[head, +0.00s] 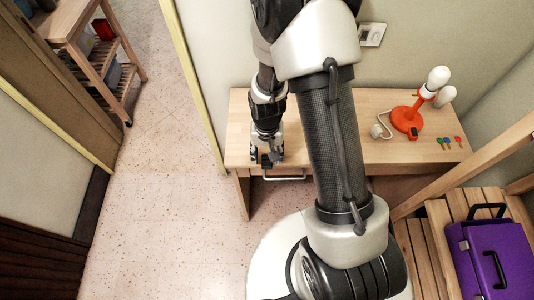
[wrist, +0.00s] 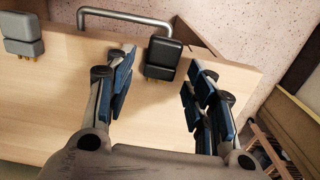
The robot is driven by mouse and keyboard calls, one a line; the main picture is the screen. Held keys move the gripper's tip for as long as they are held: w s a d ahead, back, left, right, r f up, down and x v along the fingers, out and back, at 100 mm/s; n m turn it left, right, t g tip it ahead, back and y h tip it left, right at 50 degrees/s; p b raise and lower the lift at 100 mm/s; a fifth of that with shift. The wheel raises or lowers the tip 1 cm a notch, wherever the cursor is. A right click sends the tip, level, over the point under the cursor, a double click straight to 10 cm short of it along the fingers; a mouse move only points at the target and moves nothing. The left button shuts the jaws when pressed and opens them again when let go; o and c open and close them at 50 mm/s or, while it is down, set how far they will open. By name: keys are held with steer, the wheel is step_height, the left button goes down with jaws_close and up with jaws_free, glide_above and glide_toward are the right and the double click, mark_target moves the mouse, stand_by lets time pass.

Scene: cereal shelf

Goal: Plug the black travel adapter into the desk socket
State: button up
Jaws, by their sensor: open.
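The black travel adapter (wrist: 161,60) lies on the wooden desk (wrist: 60,110) near its front edge, by the drawer handle, in the wrist view. Its brass prongs point toward the bottom of that view. My gripper (wrist: 158,76) is open, with blue-padded fingers on either side of the adapter and gaps to both sides. In the head view my gripper (head: 267,156) is over the left front part of the desk. The adapter cannot be made out clearly there. A white socket plate (head: 372,34) is on the wall behind the desk.
A grey adapter (wrist: 22,36) lies left of the black one in the wrist view. An orange lamp (head: 405,120) and white plug (head: 380,131) are on the desk's right side, near small coloured items (head: 450,142). A metal drawer handle (wrist: 128,18) juts from the front. A purple case (head: 490,255) rests at right.

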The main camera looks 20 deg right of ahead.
step_height(320, 180, up, 23)
steer(key=s+t+p, duration=0.1)
steer(key=p, duration=0.4)
steer(key=s+r+n+t, duration=0.25)
steer(key=s+r, duration=0.55)
steer(key=r, duration=0.4)
steer(key=s+f+n+t+b, duration=0.1)
steer(key=s+b, duration=0.3)
steer(key=s, duration=0.3)
steer(key=shift+o, duration=0.4)
steer(key=shift+n, duration=0.25)
